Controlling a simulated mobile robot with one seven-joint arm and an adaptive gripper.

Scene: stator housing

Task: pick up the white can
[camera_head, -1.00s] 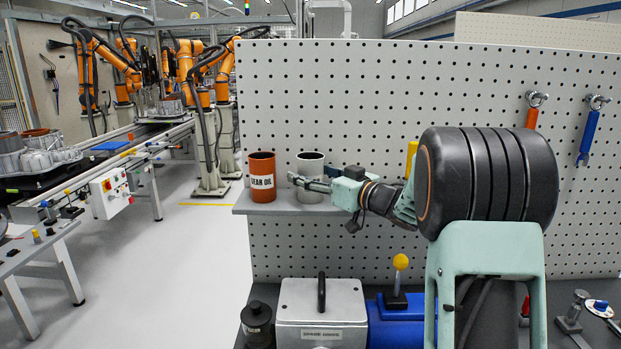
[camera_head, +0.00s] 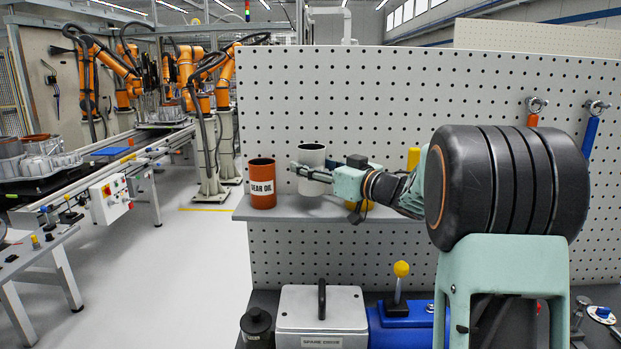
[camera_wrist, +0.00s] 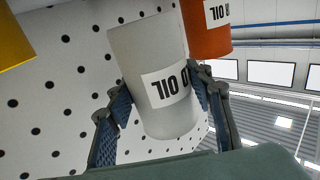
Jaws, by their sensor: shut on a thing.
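The white can (camera_head: 311,155) is held upright a little above the grey shelf (camera_head: 285,208), with its open top showing. My gripper (camera_head: 308,172) reaches it from the right and is shut on it. In the wrist view the white can (camera_wrist: 150,60) sits between both fingers of my gripper (camera_wrist: 161,86), its label partly readable as "OIL" and upside down. The far finger is hidden behind the can in the head view.
An orange gear oil can (camera_head: 262,185) stands on the shelf close to the left. The pegboard (camera_head: 400,90) rises behind. A grey box (camera_head: 321,312) and a blue tool with a yellow knob (camera_head: 401,269) lie below.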

